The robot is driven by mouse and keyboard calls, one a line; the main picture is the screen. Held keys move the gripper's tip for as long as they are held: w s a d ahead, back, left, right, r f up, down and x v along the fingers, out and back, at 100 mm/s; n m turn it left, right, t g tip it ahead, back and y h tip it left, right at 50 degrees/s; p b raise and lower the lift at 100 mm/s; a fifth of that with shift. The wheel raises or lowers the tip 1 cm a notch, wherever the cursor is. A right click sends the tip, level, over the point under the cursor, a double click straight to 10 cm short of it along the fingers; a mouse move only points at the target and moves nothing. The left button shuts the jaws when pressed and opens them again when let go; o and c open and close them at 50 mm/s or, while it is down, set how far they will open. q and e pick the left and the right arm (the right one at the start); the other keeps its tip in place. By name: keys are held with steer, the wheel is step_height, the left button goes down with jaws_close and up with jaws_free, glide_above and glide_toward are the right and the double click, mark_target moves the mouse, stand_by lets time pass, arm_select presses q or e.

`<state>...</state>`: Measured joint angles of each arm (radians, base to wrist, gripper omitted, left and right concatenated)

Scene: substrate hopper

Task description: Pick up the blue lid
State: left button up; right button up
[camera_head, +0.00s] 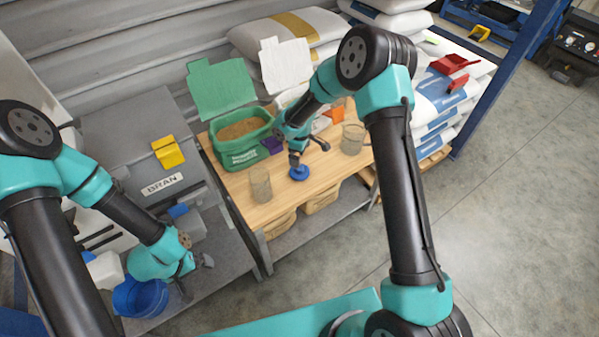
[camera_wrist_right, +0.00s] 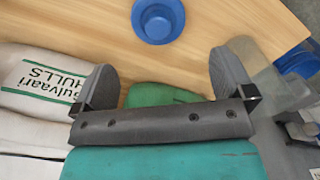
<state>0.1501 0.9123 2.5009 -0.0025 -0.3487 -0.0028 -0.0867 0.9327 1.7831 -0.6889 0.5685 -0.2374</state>
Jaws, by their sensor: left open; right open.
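The blue lid (camera_head: 299,174) lies on the wooden table top near its front edge, round with a raised middle. It also shows at the top of the right wrist view (camera_wrist_right: 158,20). My right gripper (camera_head: 296,160) is just above and behind the lid in the head view. My left gripper (camera_head: 196,275) is open and empty low at the left, beside a blue bucket (camera_head: 142,297).
A clear container (camera_head: 260,186) stands left of the lid, another (camera_head: 353,139) to its right. A green tub (camera_head: 241,150) of brown material stands behind. White sacks (camera_head: 345,30) are stacked at the back. Bare wood lies around the lid.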

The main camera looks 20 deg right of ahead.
mark_target(300, 170)
step_height(300, 170, down, 6)
steer(key=shift+f, duration=0.1)
stand_by(0.4)
steer(key=shift+w+f, duration=0.15)
steer(key=shift+f, duration=1.15)
steer(key=shift+w+f, duration=0.1)
steer(key=shift+f, duration=1.15)
steer(key=c, duration=0.7)
steer(key=shift+r, duration=0.1)
